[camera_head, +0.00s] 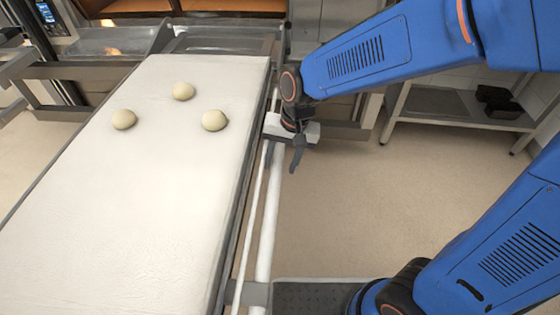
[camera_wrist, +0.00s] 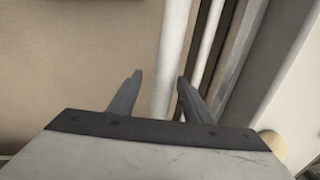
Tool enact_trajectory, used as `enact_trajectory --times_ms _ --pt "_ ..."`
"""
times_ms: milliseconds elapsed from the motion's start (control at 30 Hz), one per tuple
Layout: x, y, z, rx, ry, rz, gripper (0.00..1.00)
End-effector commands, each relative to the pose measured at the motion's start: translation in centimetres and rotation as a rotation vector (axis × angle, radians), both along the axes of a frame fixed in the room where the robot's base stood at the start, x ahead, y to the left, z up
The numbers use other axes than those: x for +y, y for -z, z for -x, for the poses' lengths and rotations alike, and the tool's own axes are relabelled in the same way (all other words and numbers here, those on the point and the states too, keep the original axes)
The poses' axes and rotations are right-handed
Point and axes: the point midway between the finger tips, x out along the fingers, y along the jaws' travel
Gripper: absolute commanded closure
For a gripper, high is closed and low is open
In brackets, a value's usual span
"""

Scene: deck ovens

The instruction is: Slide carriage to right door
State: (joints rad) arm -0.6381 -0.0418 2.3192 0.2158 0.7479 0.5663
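The carriage is a long loader with a pale cloth belt (camera_head: 140,205) and a metal frame. A white bar (camera_head: 268,225) runs along its right side; the bar also shows in the wrist view (camera_wrist: 175,55). My gripper (camera_head: 296,168) is at the far part of this bar, pointing down. In the wrist view my gripper (camera_wrist: 158,78) has its two fingers apart, with the bar seen between them, nearer the right finger. I cannot tell whether the fingers touch it. A lit oven opening (camera_head: 135,5) shows at the top, cut off; which door it is, I cannot tell.
Three dough balls (camera_head: 183,91) lie on the far half of the belt. A control panel (camera_head: 46,13) is at the top left. A low metal shelf (camera_head: 450,112) with dark pans (camera_head: 497,100) stands at the right. The floor (camera_head: 345,215) right of the carriage is clear.

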Motion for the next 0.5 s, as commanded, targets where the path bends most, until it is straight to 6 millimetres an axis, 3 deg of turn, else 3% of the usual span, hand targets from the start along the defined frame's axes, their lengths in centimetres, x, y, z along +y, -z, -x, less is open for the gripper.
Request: enact_trajectory --times_ms 267,500 --pt "0.0 -0.6 0.0 -0.001 0.0 -0.003 0.55" --pt "-0.7 -4.3 -0.1 -0.004 0.002 -0.005 0.55"
